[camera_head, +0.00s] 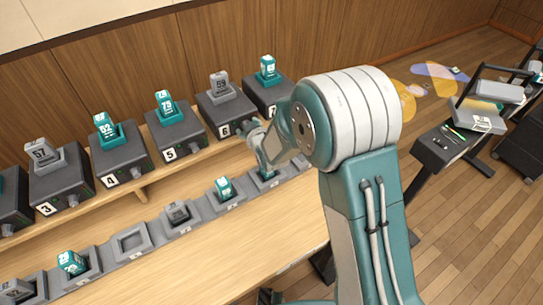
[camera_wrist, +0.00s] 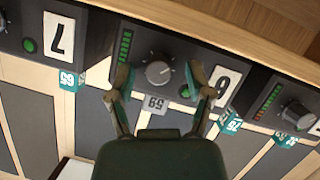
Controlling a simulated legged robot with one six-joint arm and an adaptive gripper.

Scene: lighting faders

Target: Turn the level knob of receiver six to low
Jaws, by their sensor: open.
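Receiver six (camera_head: 218,112) is a dark box on the shelf with a 6 label and a grey module marked 59 on top. Its front shows upside down in the wrist view, with the 6 label (camera_wrist: 225,82), a round grey level knob (camera_wrist: 158,73) and a green button (camera_wrist: 185,91). My gripper (camera_wrist: 163,77) is open, with one finger on each side of the knob. I cannot tell whether the fingers touch it. In the head view my gripper (camera_head: 254,132) is in front of receiver six and hides its knob.
Receiver seven (camera_head: 268,94) and receiver five (camera_head: 178,136) flank receiver six closely. Below the shelf, a row of charging slots (camera_head: 130,242) holds several handheld units. A green level bar (camera_wrist: 124,47) is beside the knob. A black stand (camera_head: 443,148) is at the right.

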